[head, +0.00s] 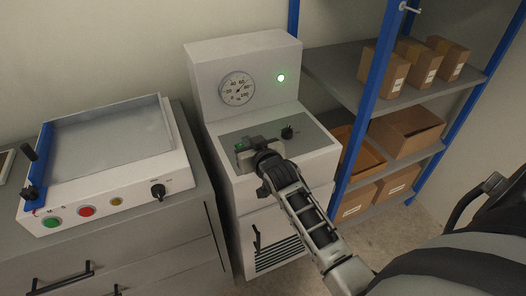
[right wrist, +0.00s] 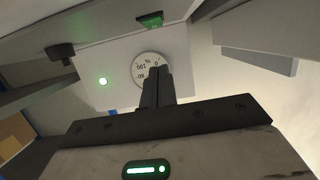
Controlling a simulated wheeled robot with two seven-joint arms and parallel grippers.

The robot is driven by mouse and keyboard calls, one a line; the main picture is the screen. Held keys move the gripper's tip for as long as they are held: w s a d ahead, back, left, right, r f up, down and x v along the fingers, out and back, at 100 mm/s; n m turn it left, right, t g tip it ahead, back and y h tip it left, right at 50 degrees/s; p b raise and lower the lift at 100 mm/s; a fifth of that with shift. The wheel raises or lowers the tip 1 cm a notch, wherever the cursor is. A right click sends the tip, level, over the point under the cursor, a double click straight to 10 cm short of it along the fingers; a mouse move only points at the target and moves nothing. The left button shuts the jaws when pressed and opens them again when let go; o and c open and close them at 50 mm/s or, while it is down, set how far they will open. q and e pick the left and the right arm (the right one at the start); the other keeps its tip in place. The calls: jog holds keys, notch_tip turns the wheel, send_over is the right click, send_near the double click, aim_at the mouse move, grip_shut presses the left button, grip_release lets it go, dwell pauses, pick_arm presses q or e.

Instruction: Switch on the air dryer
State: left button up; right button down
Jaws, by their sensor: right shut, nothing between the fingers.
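The air dryer is a white cabinet (head: 232,105) with a dial gauge (head: 237,88) and a lit green lamp (head: 281,78) on its upright panel. Its grey sloping top carries a green switch (head: 240,146) and a black knob (head: 287,132). My right gripper (head: 258,157) is shut and empty, low over this top, just in front of the switch; I cannot tell whether it touches. The right wrist view shows its closed fingers (right wrist: 157,72) in front of the gauge, with the switch (right wrist: 150,20) apart from them and the lamp (right wrist: 102,81) lit. My left gripper is out of view.
A white machine with a framed tray (head: 110,140), coloured buttons and a black knob stands on a grey drawer cabinet (head: 150,250) at left. A blue-post shelf (head: 370,90) with several cardboard boxes stands close on the right. Bare floor shows at lower right.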

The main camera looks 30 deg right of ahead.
jog(key=s+a, duration=0.1)
jog(key=s, duration=0.8)
jog(key=shift+a+r, duration=0.2)
jog(key=s+a+f+n+g+y, duration=0.4)
jog(key=s+a+f, duration=0.8)
jog(key=s, duration=0.4)
jog(key=shift+s+a+y, duration=0.25)
jog(key=shift+a+y, duration=0.3)
jog(key=shift+y, duration=0.05)
